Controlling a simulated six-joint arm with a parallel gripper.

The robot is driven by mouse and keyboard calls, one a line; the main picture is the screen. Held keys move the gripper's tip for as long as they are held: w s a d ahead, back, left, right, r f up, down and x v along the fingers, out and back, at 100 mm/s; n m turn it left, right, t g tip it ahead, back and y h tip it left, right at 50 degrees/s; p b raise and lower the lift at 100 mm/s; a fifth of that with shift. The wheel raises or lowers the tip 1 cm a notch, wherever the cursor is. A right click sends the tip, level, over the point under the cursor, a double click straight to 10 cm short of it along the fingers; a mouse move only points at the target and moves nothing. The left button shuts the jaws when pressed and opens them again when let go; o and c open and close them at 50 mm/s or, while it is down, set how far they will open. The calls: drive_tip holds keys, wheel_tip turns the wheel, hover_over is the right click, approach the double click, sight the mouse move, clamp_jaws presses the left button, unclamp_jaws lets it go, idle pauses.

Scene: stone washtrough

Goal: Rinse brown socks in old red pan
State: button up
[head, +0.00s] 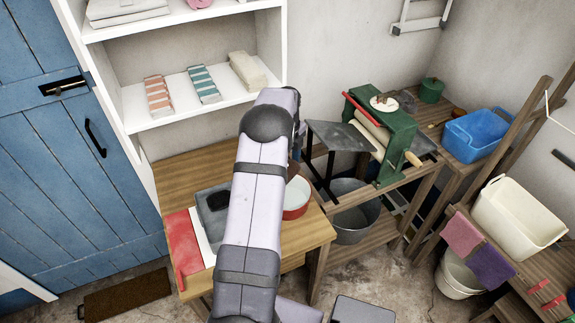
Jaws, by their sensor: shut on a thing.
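The red pan (297,198), with a pale inside, stands on the wooden table, partly covered by my arm. A small brown patch, which looks like the brown socks (293,168), shows just above the pan's far rim beside my arm. My gripper (297,148) is mostly hidden behind my arm; only a dark part of it shows above the brown patch. It is shut on what appears to be the socks. Whether the socks touch the pan or any water, I cannot tell.
A grey basin (208,218) with a black item (218,200) and a red flat thing (183,248) lie left of my arm. A metal tub (355,212) and green mangle (385,135) stand at right. Shelves (190,100) rise behind the wooden table (185,165).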

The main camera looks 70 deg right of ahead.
drive_tip(key=shift+f+b, duration=4.05)
drive_tip(key=shift+f, duration=2.4)
drive_tip(key=shift+r, duration=0.1)
drive_tip(key=shift+r+p, duration=0.55)
drive_tip(key=shift+r, duration=0.15)
drive_tip(key=shift+f+b, duration=0.5)
drive_tip(key=shift+f, duration=0.3)
drive_tip(key=shift+r+p, duration=0.55)
drive_tip(key=shift+r, duration=0.2)
drive_tip(key=shift+f, duration=0.1)
